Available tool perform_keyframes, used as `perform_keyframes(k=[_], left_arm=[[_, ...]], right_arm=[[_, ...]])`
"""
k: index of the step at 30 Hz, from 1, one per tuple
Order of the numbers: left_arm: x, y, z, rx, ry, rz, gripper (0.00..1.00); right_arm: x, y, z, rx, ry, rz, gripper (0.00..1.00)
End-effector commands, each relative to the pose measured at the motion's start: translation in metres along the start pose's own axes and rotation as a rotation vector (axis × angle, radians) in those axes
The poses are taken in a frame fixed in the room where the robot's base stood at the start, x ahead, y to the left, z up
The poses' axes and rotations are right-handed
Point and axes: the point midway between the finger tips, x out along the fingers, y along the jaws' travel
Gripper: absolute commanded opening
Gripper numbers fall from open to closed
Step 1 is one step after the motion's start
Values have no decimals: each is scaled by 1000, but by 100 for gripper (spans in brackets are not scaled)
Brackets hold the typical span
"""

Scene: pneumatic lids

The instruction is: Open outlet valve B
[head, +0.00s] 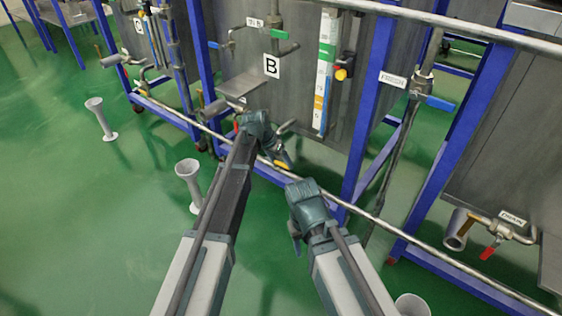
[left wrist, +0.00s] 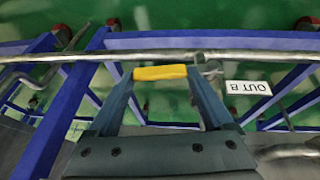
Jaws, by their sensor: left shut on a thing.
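Tank B is the grey tank with the "B" label (head: 272,66) in the middle of the head view. The yellow handle of outlet valve B (left wrist: 160,72) lies between the fingertips of my left gripper (left wrist: 162,76); a white "OUT B" label (left wrist: 248,87) is just beside it, upside down. In the head view my left gripper (head: 280,156) reaches down below the tank, and the yellow handle (head: 283,165) shows at its tips. It is shut on the handle. My right gripper (head: 297,238) hangs lower, apart from the valve; its fingers are mostly hidden.
A long metal pipe (head: 370,215) runs in front of the tanks. Blue frame legs (head: 372,100) stand beside tank B. A blue-handled valve marked "FRESH" (head: 437,102) and a red-handled drain valve (head: 488,253) are at right. Grey funnels (head: 188,172) stand on the open green floor.

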Motion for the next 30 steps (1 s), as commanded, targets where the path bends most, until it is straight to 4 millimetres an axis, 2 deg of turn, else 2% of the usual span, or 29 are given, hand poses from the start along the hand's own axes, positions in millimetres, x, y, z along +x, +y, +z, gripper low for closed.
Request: perform_keyframes(k=[5,15,30], left_arm=[[-8,-7,-4,-55,-2,125,0],[-18,-15,-8,-141,-3,337,0],[-26,-19,-10,-190,-6,456,0]], right_arm=[[-3,0,0,0,0,0,50],[4,0,0,0,0,0,50],[10,-1,-1,0,1,0,50]])
